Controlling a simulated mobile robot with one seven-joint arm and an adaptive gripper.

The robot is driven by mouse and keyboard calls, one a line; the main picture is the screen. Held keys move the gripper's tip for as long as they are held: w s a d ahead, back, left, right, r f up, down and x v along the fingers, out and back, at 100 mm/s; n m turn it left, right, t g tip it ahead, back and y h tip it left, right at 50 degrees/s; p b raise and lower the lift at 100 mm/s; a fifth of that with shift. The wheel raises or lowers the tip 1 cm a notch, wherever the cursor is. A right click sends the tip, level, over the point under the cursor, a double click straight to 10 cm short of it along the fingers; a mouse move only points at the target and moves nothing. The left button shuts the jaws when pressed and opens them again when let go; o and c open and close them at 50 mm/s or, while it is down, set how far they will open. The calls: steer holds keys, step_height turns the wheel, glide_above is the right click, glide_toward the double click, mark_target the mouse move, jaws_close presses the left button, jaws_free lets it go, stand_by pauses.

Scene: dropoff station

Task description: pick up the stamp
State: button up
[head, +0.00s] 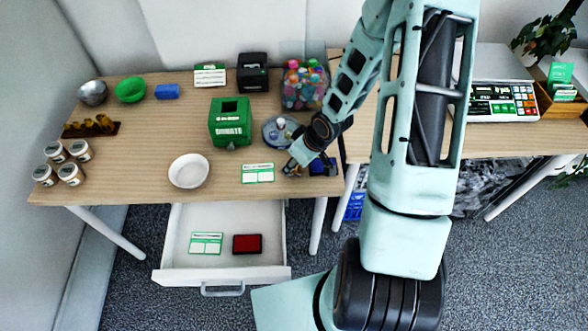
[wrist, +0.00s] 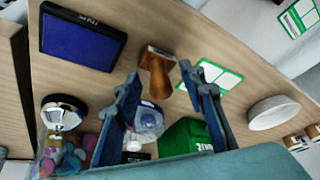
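The stamp (wrist: 157,72) has a brown wooden handle and a flat base. In the wrist view it lies in the upper middle on the tabletop, between the two fingertips in the picture. My gripper (wrist: 160,76) is open, one blue finger on each side of the stamp, with a gap on both sides. I cannot tell how far the fingertips are above the stamp. In the head view my gripper (head: 294,165) is low over the table's front right part. I cannot make out the stamp there; the gripper and arm hide that spot.
A blue ink pad (wrist: 82,38) lies close by. An open drawer (head: 222,264) below holds a card and red pad (head: 247,244).

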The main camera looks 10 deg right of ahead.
steer(key=shift+w+f, duration=0.1)
steer(key=shift+f, duration=0.15)
steer(key=shift+c, duration=0.4)
jaws_close()
steer(key=shift+r, duration=0.15)
